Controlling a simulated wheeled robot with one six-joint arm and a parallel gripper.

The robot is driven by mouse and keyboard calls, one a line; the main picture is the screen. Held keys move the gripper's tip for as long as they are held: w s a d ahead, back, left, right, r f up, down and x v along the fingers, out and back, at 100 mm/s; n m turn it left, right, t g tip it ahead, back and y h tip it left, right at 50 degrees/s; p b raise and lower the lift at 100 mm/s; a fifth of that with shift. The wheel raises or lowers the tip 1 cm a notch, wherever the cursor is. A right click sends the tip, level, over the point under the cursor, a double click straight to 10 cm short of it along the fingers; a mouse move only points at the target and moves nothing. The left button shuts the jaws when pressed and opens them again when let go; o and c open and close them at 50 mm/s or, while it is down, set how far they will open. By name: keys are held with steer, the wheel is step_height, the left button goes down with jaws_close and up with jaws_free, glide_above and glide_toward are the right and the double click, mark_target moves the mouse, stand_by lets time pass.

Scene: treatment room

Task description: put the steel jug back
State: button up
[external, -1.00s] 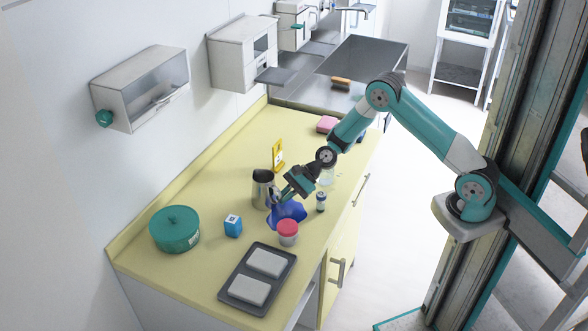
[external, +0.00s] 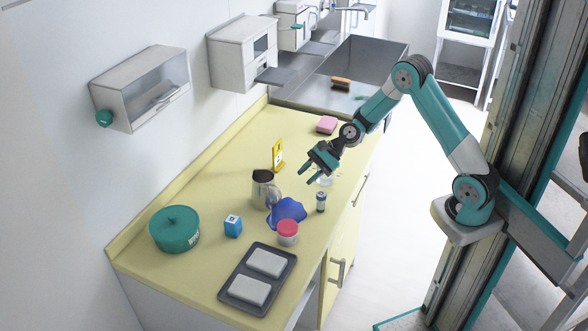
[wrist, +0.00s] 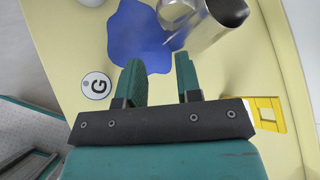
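The steel jug (external: 263,192) stands upright on the yellow counter, left of a flat blue shape (external: 287,212). Its handle faces the blue shape. In the wrist view the jug (wrist: 222,18) is at the top, past the fingertips, partly cut off by the frame edge. My gripper (external: 306,174) is raised above the counter, to the right of the jug and apart from it. In the wrist view my gripper (wrist: 160,72) has its two green fingers spread with nothing between them.
A small vial (external: 321,201) and a red-lidded jar (external: 288,232) stand near the blue shape. A yellow stand (external: 278,154) is behind the jug. A blue box (external: 233,225), a green tin (external: 174,233) and a grey tray (external: 234,301) lie nearer. The counter's right edge is close.

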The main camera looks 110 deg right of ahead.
steer(key=s+a+r+n+g+y, duration=0.1)
steer(key=a+r+n+g+y, duration=0.2)
steer(key=a+n, duration=0.95)
steer(key=a+r+n+g+y, duration=0.1)
steer(key=a+r+n+g, duration=0.4)
steer(key=a, duration=1.4)
steer(key=s+a+r+n+g+h, duration=0.1)
steer(key=s+a+n, duration=0.6)
steer(key=s, duration=0.3)
steer(key=s+a+r+n+g, duration=0.1)
steer(key=s+a+n+g, duration=0.1)
steer(key=s+a+n, duration=0.5)
steer(key=s+n, duration=0.3)
steer(key=shift+r+g+h, duration=0.3)
steer(key=shift+r+h, duration=0.05)
steer(key=shift+h, duration=0.05)
